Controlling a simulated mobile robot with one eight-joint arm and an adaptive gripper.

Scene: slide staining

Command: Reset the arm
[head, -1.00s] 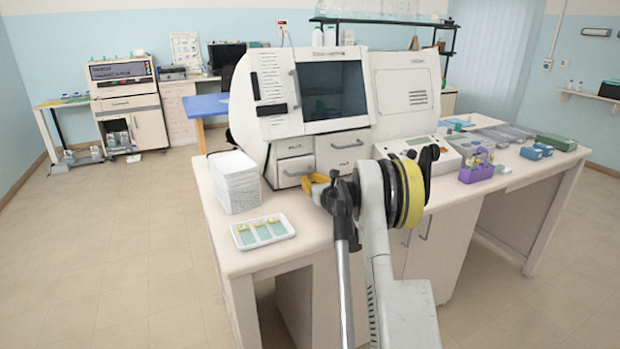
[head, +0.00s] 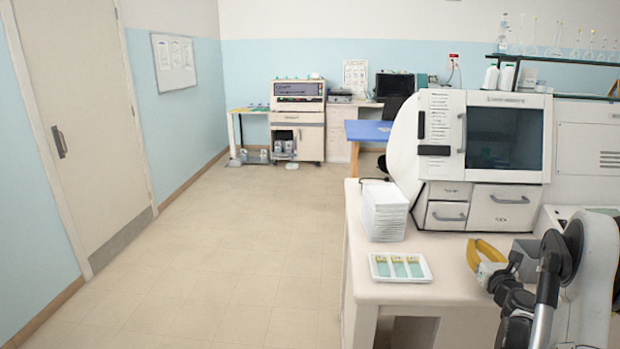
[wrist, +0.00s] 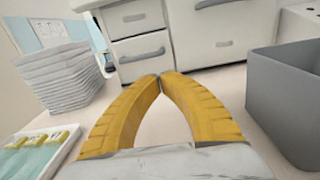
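My gripper (head: 483,252) is low over the near side of the white bench, to the right of the slide tray. In the wrist view its two yellow fingers (wrist: 160,79) meet at the tips, with nothing between them. The white tray (head: 400,278) holds several slides with yellowish ends and pale green faces. The tray also shows at the lower left of the wrist view (wrist: 62,162). My arm covers part of the bench at the right of the head view.
A stack of white trays (head: 384,212) stands behind the slide tray. A large white machine (head: 480,150) with drawers stands beyond my gripper. A grey box (wrist: 290,92) is close on the right in the wrist view. Open floor (head: 240,260) lies left of the bench.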

